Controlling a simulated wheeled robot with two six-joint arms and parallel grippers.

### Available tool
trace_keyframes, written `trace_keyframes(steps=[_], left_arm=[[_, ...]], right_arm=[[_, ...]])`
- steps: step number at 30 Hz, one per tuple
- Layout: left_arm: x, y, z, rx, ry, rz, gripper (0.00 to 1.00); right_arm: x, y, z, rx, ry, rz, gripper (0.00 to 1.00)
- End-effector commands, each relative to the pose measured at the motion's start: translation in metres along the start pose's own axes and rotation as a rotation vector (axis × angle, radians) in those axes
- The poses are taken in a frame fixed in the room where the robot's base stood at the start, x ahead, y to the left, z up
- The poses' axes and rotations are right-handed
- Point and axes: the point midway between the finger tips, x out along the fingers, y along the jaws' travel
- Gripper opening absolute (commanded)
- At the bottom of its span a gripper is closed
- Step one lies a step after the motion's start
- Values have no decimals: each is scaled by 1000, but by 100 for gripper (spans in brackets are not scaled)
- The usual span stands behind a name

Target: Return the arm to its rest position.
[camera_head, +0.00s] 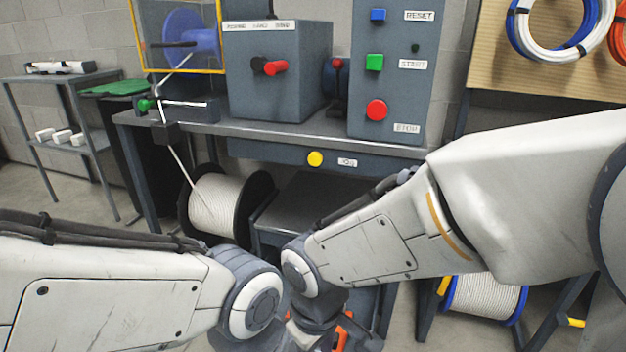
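My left arm (110,290) comes in from the left along the bottom. My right arm (400,240) comes in from the right and reaches down to the bottom centre. The two arms come close together at the bottom centre, where their joints overlap in the picture. I cannot tell whether they touch. Neither gripper can be made out. The lower ends of both arms are hidden or out of the frame.
A workbench (290,130) ahead carries a grey box with a red-knobbed lever (274,68) and a control panel (392,100) with blue, green and red buttons. A white rope spool (215,205) is below left, another (487,298) lower right. A shelf (75,146) stands far left.

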Motion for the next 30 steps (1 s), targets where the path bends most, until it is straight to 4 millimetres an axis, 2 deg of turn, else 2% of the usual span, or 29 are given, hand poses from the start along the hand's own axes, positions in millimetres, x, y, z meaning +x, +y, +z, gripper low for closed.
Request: trace_keyframes(steps=[1,3,11,12,20,23,30], left_arm=[[-2,0,0,0,0,0,50],[-2,0,0,0,0,0,50],[-6,0,0,0,0,0,50],[-23,2,-1,0,-1,0,50],[-80,6,-4,0,0,0,50],[-109,8,-6,0,0,0,50],[-193,14,-10,0,0,0,50]], right_arm=[[-11,-3,14,28,8,-15,50],[-20,-8,33,62,7,-37,50],[-41,-27,91,163,10,-114,50],[-58,-26,88,161,6,-113,50],[-114,-23,84,158,4,-111,50],[-144,-22,82,158,5,-111,50],[-228,-18,78,157,5,-110,50]])
